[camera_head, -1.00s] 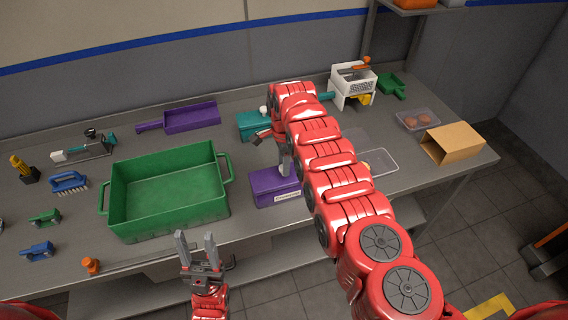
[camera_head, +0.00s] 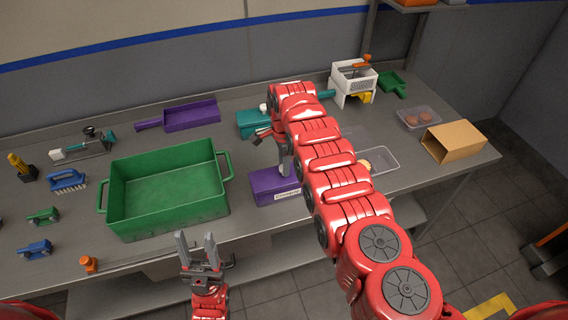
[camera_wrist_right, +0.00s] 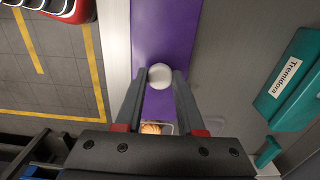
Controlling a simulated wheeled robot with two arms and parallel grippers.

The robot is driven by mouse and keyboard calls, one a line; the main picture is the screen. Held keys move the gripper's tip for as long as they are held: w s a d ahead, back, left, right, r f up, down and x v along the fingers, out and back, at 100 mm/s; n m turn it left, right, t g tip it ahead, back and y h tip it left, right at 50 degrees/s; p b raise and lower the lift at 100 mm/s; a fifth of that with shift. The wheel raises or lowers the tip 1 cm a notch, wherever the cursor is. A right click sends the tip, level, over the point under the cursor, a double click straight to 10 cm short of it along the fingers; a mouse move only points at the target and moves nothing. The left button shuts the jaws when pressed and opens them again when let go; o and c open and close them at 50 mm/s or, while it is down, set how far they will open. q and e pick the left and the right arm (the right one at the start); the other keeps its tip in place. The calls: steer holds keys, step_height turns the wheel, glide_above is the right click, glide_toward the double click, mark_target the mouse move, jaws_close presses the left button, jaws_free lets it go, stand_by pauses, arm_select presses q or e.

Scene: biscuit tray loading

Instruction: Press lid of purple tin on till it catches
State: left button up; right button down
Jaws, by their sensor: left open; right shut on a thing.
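The purple tin (camera_head: 268,184) stands near the front edge of the bench, a pale label on its front side. Its purple lid (camera_wrist_right: 165,28) fills the middle of the right wrist view, with a round white knob (camera_wrist_right: 160,76) on top. My right gripper (camera_wrist_right: 160,80) comes down over the lid, its fingers shut on the knob from both sides. In the head view my right arm hides part of the tin, and I cannot tell whether the lid sits flush. My left gripper (camera_head: 197,240) is open and empty, in front of the bench edge.
A large green crate (camera_head: 222,203) stands left of the tin. A teal tin (camera_head: 248,122) is behind it, and a clear tray (camera_head: 386,160) with a biscuit is to the right. A purple scoop-like tray (camera_head: 192,116) and a cardboard box (camera_head: 455,142) lie farther off.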

steer(key=shift+f, duration=0.2)
steer(key=shift+c, duration=2.2)
jaws_free()
steer(key=shift+o, duration=0.2)
steer(key=o, duration=0.4)
steer(key=shift+r, duration=0.1)
steer(key=shift+r+p, duration=2.1)
steer(key=shift+r, duration=0.3)
steer(key=shift+r+p, duration=0.7)
steer(key=shift+r, duration=0.4)
